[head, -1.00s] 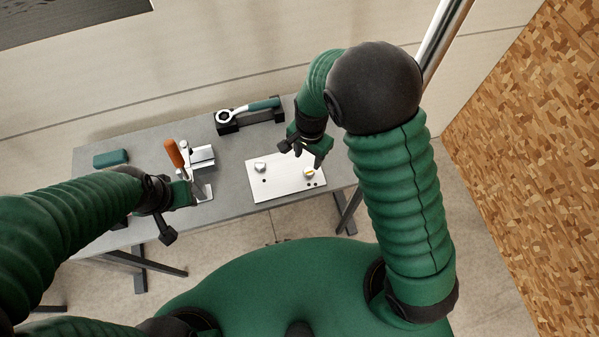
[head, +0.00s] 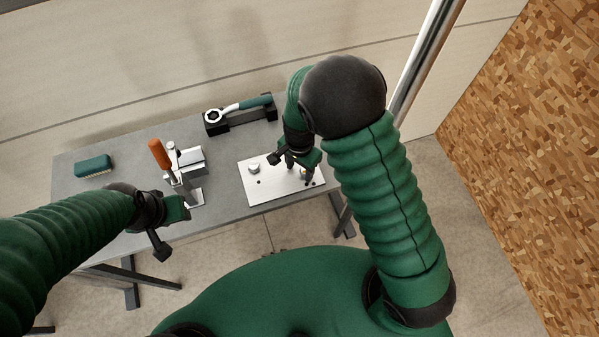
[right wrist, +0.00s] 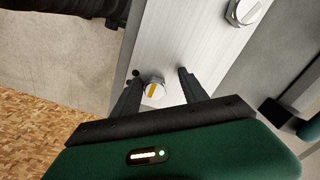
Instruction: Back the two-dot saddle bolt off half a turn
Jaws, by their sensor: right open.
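The silver plate (head: 262,194) lies on the grey table and carries two bolts. The right bolt, with two dark dots beside it, is the two-dot saddle bolt; in the right wrist view its head (right wrist: 155,89) shows a yellow stripe. The right wrist view shows the bolt head between the two spread fingers (right wrist: 158,90), nearer the left one; I see no clear contact. The other bolt (head: 253,168) stands at the plate's left. My left gripper (head: 184,210) is near the clamp; its jaws are unclear.
An orange-handled clamp (head: 185,175) stands left of the plate. A green-handled ring wrench (head: 245,106) rests in a black holder (head: 214,128) at the back. A green brush (head: 94,166) lies at the left. Bare table separates the brush from the clamp.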

